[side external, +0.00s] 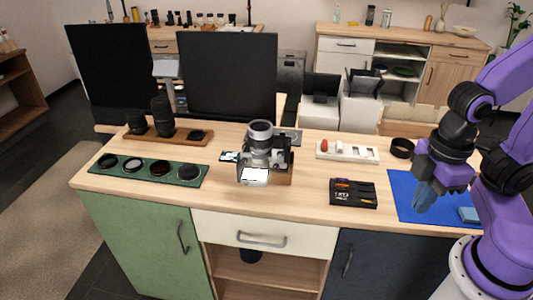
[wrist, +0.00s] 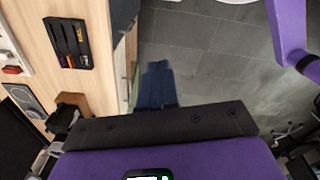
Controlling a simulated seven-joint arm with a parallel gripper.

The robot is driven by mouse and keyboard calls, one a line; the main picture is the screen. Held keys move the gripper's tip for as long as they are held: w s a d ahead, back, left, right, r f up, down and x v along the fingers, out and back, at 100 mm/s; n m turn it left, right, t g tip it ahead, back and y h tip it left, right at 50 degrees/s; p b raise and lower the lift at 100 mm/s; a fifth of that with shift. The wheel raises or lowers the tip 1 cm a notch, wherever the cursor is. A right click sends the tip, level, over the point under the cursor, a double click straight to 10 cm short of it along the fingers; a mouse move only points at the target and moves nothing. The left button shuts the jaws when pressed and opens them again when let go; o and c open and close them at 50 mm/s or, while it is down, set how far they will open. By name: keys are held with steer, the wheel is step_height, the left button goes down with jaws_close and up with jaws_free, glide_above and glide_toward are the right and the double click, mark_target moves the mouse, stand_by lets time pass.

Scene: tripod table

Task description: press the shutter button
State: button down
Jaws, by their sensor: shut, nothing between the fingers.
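A silver and black camera (side external: 276,158) sits at the middle of the wooden worktop, its lens pointing up and a bright white screen facing front. A wooden block shows beside it. The shutter button is too small to make out. In the wrist view, a dark shape that looks like the camera (wrist: 60,122) is at the lower left, partly cut off by my gripper's body. My gripper (side external: 422,198) is shut and empty, well to the right of the camera above the blue mat.
A black tool case (side external: 353,193) lies between the camera and the blue mat (side external: 402,187). A white tray (side external: 347,151) and black ring (side external: 402,147) are behind. A green lens tray (side external: 149,181), lenses on a wooden board (side external: 180,133) and monitors stand left.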

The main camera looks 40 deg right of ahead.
steer(key=w+d+f+n+t+h, duration=0.3)
steer(key=w+d+n+h, duration=0.1)
steer(key=w+n+h, duration=0.4)
steer(key=n+t, duration=1.1)
steer(key=n, duration=0.3)
glide_toward(280, 155)
steer(key=s+d+r, duration=0.4)
steer(key=d+r, duration=0.1)
steer(key=d, duration=0.1)
steer(key=w+a+f+n+t+y, duration=0.2)
steer(key=a+f+n+t+y, duration=0.1)
steer(key=a+f+n+y, duration=0.3)
steer(key=a+n+y, duration=0.2)
steer(key=a+n, duration=0.2)
steer(key=n, duration=0.1)
steer(key=shift+w+f, duration=0.25)
steer(key=shift+w, duration=0.05)
steer(key=w+d, duration=0.6)
steer(key=shift+w+d, duration=0.2)
steer(key=shift+d, duration=0.05)
